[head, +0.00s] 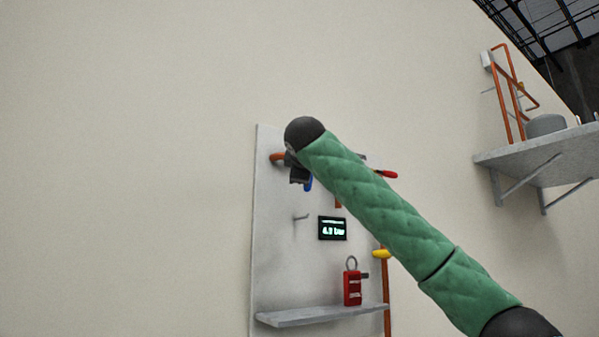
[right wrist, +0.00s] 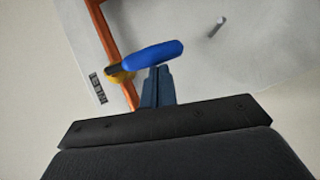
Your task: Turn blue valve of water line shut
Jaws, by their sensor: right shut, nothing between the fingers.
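The blue valve handle (right wrist: 153,56) lies across the right wrist view, slightly tilted, at a yellow-ringed joint on a copper pipe (right wrist: 104,28). Only a small part of the blue handle (head: 309,185) shows in the head view, behind my gripper. My right gripper (right wrist: 160,72) is shut and empty, its fingertips right at the underside of the handle's middle in the picture; I cannot tell whether they touch. In the head view my right gripper (head: 299,177) is mostly hidden by its own wrist, in front of the upper panel. My left gripper is out of view.
The grey panel (head: 275,240) carries a red handle (head: 387,174), a yellow handle (head: 382,254), a display (head: 332,228) and a peg (head: 300,217). A red padlock (head: 352,288) stands over a small shelf (head: 323,315). A wall shelf (head: 540,155) with copper pipes is at right.

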